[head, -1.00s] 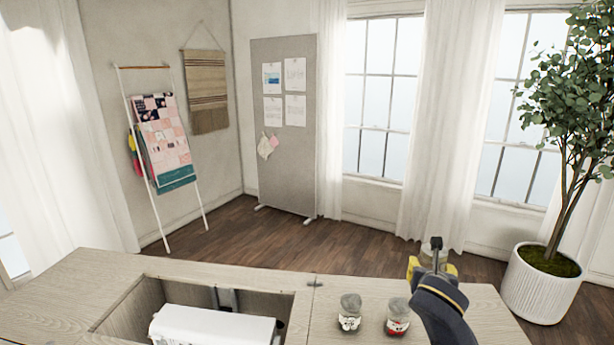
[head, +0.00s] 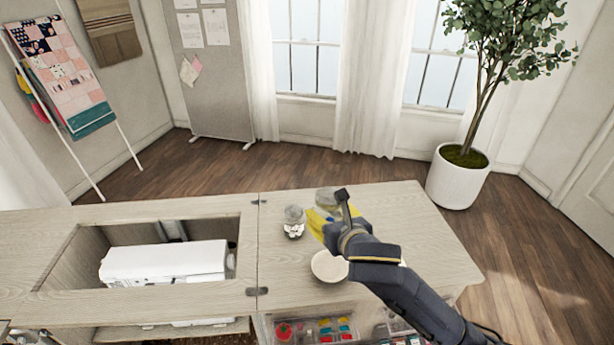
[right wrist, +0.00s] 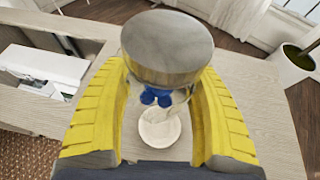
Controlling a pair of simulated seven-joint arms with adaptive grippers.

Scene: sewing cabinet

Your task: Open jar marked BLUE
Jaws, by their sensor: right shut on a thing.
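A glass jar with a grey lid (right wrist: 167,45) sits between the yellow fingers of my right gripper (right wrist: 160,115). A blue shape (right wrist: 156,97) shows on or in its clear glass below the lid. In the head view, my right gripper (head: 325,220) is above the right part of the cabinet top and shut on this jar, whose grey lid (head: 326,196) shows beyond the fingers. The gripper hides most of the jar there. My left gripper is out of view.
Another grey-lidded jar (head: 294,223) stands left of my gripper on the cabinet top (head: 420,235). A white round dish (head: 329,266) lies nearer the front. A white sewing machine (head: 165,262) sits in the opening at left. The top's right side is clear.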

